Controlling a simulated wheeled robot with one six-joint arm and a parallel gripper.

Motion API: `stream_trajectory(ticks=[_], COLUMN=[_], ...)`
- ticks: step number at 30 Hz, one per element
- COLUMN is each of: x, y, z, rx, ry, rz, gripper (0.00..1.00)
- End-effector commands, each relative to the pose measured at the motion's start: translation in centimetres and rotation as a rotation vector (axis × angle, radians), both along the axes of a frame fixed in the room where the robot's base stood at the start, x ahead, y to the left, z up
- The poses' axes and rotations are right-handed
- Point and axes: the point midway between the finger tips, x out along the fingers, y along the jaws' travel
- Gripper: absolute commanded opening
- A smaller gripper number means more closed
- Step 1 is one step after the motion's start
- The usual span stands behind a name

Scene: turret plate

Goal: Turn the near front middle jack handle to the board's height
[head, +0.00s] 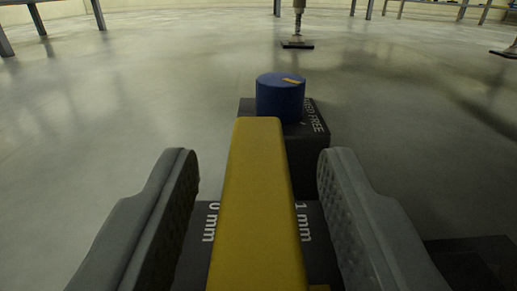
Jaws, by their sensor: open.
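A long yellow bar (258,190), apparently the jack handle, runs away from me between the two fingers of my gripper (258,172). The gripper is open, with a gap between each finger and the bar. The bar's near end is cut off by the bottom edge of the picture. Below the bar is a dark board (204,248) with white lettering, "0 mm" left of the bar and "1 mm" right of it. The middle of the board is hidden by the bar.
Beyond the bar, a blue cylinder (280,100) with a small orange mark on top stands on a dark block (312,128) lettered "...SED FREE". A dark boxy shape (475,262) is at the lower right. The grey floor (120,100) is open; a footed post (298,40) and frame legs stand far back.

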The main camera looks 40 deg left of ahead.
Motion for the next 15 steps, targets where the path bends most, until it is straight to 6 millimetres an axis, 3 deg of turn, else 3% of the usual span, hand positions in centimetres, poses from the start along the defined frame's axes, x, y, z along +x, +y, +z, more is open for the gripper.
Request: stream_trajectory(ticks=[6,12,15], x=[-0.01,-0.01,-0.01], y=[-0.02,-0.01,0.01], z=[-0.01,0.0,-0.01], rx=[0.0,0.0,0.0], ry=[0.0,0.0,0.0], rz=[0.0,0.0,0.0], gripper=[0.42,0.04,0.0])
